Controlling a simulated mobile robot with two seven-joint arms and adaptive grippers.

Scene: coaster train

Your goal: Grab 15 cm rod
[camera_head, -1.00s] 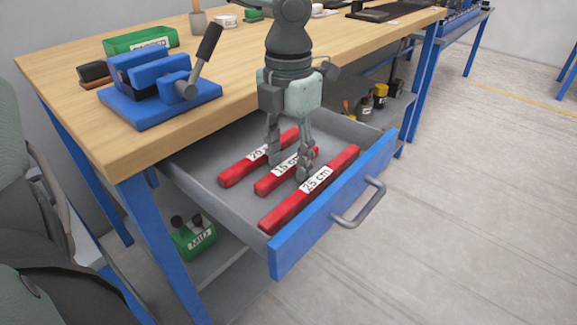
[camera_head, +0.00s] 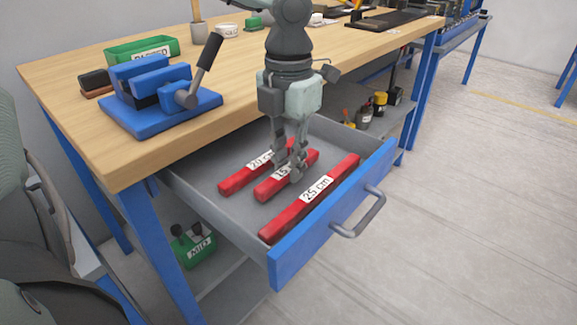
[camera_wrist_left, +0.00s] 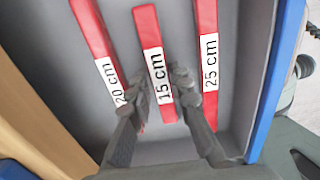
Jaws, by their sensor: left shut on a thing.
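The red 15 cm rod (camera_head: 270,187) lies in the open drawer between two other red rods, its white label partly hidden by my gripper in the head view. In the left wrist view the 15 cm rod (camera_wrist_left: 148,30) runs up from between my fingers, its label readable. My left gripper (camera_head: 288,174) points down into the drawer and is shut on the 15 cm rod, one finger on each side, near its label. It also shows in the left wrist view (camera_wrist_left: 160,95). The rod appears to rest on the drawer floor. My right gripper is in neither view.
The 20 cm rod (camera_head: 236,180) lies to the left and the 25 cm rod (camera_head: 292,212) to the right, near the blue drawer front (camera_head: 300,240). A blue vise (camera_head: 150,85) and a green bin (camera_head: 140,48) stand on the workbench (camera_head: 100,125) above.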

